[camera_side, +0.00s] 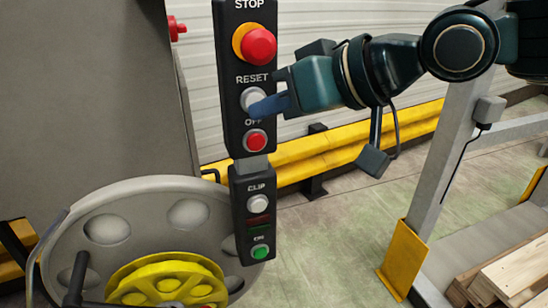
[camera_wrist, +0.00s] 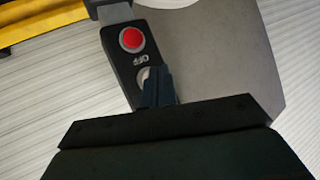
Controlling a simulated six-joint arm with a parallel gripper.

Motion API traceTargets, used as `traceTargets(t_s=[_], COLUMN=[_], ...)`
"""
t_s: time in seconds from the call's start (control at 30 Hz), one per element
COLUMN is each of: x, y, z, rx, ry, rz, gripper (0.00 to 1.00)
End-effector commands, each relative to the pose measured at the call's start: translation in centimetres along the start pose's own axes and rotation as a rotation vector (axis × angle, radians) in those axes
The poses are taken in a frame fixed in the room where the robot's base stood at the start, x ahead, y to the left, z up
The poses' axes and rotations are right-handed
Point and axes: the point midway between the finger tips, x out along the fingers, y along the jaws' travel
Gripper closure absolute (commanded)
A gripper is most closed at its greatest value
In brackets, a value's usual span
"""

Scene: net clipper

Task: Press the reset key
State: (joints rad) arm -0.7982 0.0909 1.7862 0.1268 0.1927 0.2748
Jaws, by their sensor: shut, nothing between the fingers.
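The reset key (camera_side: 253,99) is a white-grey round button under the word RESET on a black upright control box (camera_side: 232,60). My gripper (camera_side: 258,108) is shut and empty, with its fingertips at the lower right of the key, overlapping its edge in the side view. I cannot tell for sure whether they touch it. In the wrist view the shut fingers (camera_wrist: 157,80) cover most of the key (camera_wrist: 143,74), and only its left edge shows.
A large red stop button (camera_side: 259,47) sits above the key and a red OFF button (camera_side: 256,141) just below. A lower box holds the white CLIP button (camera_side: 258,204) and a green button (camera_side: 261,252). A yellow rail (camera_side: 330,145) runs behind.

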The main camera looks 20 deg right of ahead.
Motion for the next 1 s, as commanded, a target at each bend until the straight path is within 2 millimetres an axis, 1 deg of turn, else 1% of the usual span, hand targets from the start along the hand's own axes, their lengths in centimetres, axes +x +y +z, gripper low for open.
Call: traceTargets(t_s=[0.53,1.0], x=[-0.4,-2.6], y=[-0.3,-1.9], z=[0.2,1.9], rx=[0.000,-0.001], ry=[0.001,0.000], rz=[0.000,-0.001], gripper=[1.00,1.00])
